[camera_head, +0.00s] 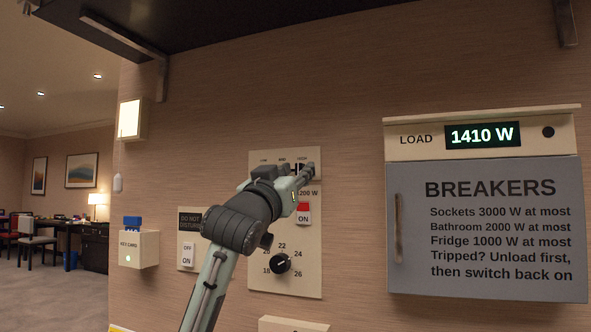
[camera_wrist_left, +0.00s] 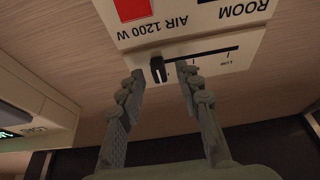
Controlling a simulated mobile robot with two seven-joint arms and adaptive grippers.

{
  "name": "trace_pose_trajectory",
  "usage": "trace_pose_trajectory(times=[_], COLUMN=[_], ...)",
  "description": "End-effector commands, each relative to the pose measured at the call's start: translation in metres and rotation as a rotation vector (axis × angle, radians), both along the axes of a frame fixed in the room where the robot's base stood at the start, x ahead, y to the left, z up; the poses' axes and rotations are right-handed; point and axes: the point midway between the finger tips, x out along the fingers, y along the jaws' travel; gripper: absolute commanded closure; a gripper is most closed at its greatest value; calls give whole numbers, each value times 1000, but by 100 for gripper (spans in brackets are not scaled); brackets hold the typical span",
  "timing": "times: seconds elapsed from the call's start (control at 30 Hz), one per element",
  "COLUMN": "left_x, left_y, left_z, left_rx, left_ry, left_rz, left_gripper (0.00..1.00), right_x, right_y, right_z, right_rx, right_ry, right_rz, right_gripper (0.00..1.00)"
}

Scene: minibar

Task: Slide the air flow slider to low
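The air flow slider is a black knob (camera_wrist_left: 157,70) in a dark slot on the white room control panel (camera_head: 305,270). The left wrist view shows it upside down. The knob stands at the slot's left end there, the end away from the LOW label (camera_wrist_left: 232,61). In the head view, LOW is at the panel's upper left and my gripper is by the HIGH end at the right. My left gripper (camera_wrist_left: 161,76) is open, its two fingers on either side of the knob and apart. In the head view my left gripper (camera_head: 303,174) hides most of the slot.
The panel also holds a red ON switch (camera_head: 303,212) and a black temperature dial (camera_head: 280,263). A grey breaker box (camera_head: 480,230) is to the right. A key card holder (camera_head: 139,249) and an OFF/ON switch (camera_head: 187,253) are to the left.

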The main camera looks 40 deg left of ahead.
Motion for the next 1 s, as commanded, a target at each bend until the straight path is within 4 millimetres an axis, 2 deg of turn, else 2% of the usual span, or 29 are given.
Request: trace_pose_trajectory(times=[0.23,0.5,0.87,1.0], left_x=[1,1,1,2], left_y=[0,0,0,8], left_z=[0,0,0,-2], left_rx=[0,0,0,1], left_ry=[0,0,1,4], left_rz=[0,-1,-1,1], left_gripper=[66,99,100,100], right_x=[0,0,0,0], right_y=[0,0,0,1], right_z=[-1,-1,-1,-2], right_rx=[0,0,0,1], right_ry=[0,0,0,2], right_rz=[1,1,1,0], right_gripper=[100,100,100,100])
